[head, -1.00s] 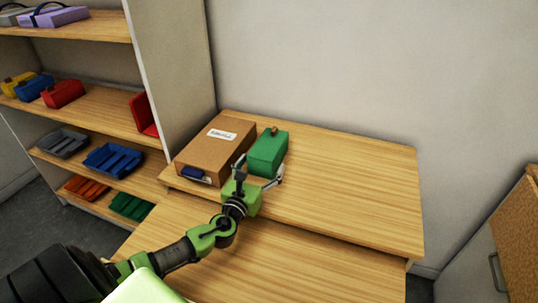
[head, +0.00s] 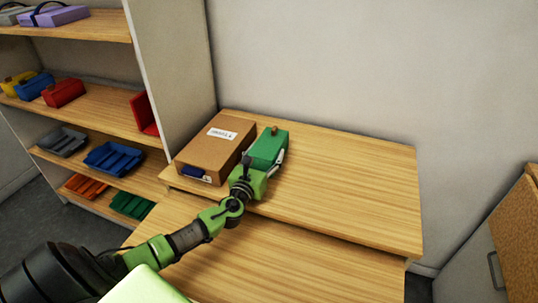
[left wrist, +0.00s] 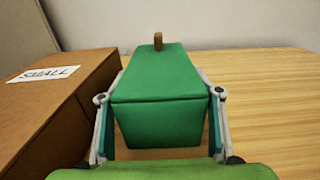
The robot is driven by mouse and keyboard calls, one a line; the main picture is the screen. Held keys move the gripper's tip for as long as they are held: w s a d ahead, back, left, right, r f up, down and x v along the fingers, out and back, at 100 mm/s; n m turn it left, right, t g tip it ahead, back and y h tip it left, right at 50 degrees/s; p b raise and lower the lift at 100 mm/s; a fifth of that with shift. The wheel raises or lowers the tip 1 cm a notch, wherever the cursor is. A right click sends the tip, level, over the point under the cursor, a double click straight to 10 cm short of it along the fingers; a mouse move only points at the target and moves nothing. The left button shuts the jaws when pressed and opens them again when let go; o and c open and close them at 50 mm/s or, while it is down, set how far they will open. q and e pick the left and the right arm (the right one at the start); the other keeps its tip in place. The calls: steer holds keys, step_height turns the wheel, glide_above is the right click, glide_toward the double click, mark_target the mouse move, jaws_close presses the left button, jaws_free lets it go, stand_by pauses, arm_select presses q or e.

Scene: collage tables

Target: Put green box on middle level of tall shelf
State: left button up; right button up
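The green box (head: 268,147) stands on the upper wooden tabletop, right beside a brown cardboard box. It has a small brown knob on top. My left gripper (head: 266,168) is at its near end, with one finger on each side of the box. In the left wrist view the green box (left wrist: 160,95) sits between the open fingers of my left gripper (left wrist: 160,110); whether they touch its sides I cannot tell. The tall shelf (head: 95,105) stands at the left, its middle board holding yellow, blue and red boxes. My right gripper is not in view.
The brown cardboard box (head: 213,150), labelled SMALL, stands close to the left finger. Blue and grey trays lie on a lower shelf board, with orange and green trays below. The tabletop (head: 350,190) to the right is clear. A cabinet (head: 480,260) stands at far right.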

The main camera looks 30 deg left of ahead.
mark_target(265, 148)
arm_select(q)
steer(key=shift+r, duration=0.15)
steer(key=shift+c, duration=0.6)
steer(key=shift+r, duration=0.2)
step_height(265, 148, up, 3)
steer(key=shift+s+r+p, duration=0.1)
steer(key=shift+p, duration=0.55)
steer(key=s+r, duration=0.1)
steer(key=s+d+r+p, duration=0.1)
steer(key=s+r, duration=0.2)
steer(key=r, duration=0.1)
steer(key=shift+s+d+r+p, duration=0.1)
steer(key=shift+s+d+p, duration=0.1)
steer(key=shift+d+p, duration=0.1)
steer(key=s+d+r, duration=0.3)
steer(key=s+r, duration=0.1)
steer(key=s, duration=0.5)
steer(key=s+d+f+m+h, duration=0.1)
steer(key=s+d+h, duration=0.1)
steer(key=s+d, duration=0.5)
steer(key=s+d+f+m+h, duration=0.1)
steer(key=s+d+f+h, duration=0.1)
steer(key=s+d, duration=0.5)
steer(key=d, duration=0.4)
steer(key=shift+d+m+t+b, duration=0.3)
steer(key=shift+d+m+b, duration=0.05)
steer(key=shift+d+m, duration=0.05)
steer(key=shift+f, duration=0.1)
